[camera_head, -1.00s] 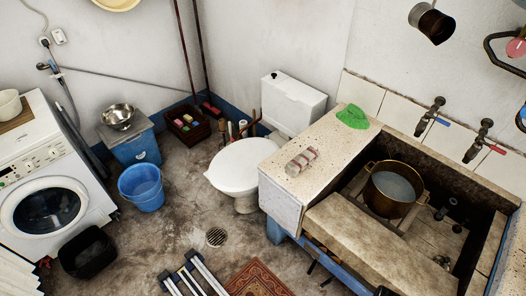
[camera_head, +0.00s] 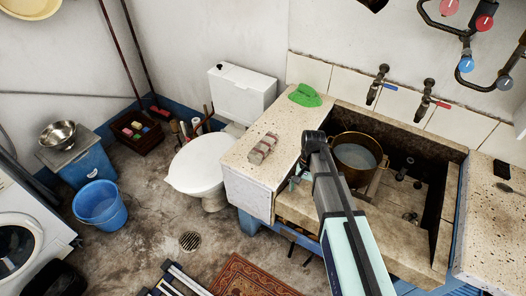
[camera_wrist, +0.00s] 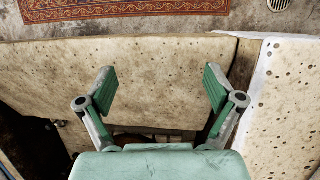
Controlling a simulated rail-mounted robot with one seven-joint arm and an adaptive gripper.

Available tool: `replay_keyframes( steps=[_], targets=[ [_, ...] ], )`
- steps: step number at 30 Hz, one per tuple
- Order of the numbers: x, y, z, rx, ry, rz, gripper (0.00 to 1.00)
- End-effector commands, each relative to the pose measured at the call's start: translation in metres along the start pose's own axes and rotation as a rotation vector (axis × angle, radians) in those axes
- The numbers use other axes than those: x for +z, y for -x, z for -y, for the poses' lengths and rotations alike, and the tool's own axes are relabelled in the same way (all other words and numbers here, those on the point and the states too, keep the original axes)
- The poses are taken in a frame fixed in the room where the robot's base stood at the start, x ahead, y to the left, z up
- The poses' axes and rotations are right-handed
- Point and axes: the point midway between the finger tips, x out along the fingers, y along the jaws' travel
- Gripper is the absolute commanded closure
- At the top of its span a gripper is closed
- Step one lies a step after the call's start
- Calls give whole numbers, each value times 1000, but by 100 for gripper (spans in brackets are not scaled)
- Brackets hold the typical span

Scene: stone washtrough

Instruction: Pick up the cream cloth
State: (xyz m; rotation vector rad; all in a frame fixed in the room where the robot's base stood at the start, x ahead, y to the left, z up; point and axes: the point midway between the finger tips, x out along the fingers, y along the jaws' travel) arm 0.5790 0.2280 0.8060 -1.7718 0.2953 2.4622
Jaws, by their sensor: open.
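A small folded cream bundle with reddish bands (camera_head: 263,148), which looks like the cream cloth, lies on the speckled stone ledge (camera_head: 240,155) left of the trough. My gripper (camera_head: 292,184) is over the trough's front left part, to the right of and nearer than the bundle. Its fingers are partly hidden by my arm. In the wrist view my gripper (camera_wrist: 160,82) is open, with nothing between its two green-padded fingers. Pale pitted stone lies below it. The bundle does not show in the wrist view.
A green cloth (camera_head: 304,96) lies at the ledge's back. A brass pot (camera_head: 356,157) of water stands in the trough, right of my arm. Taps (camera_head: 378,84) stick out from the wall behind. The toilet (camera_head: 199,163) stands left of the ledge.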

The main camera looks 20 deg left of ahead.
Motion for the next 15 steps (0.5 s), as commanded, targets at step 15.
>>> replay_keyframes(
  steps=[15],
  targets=[
    [-34,207,192,-79,1,-262,8]
  ],
)
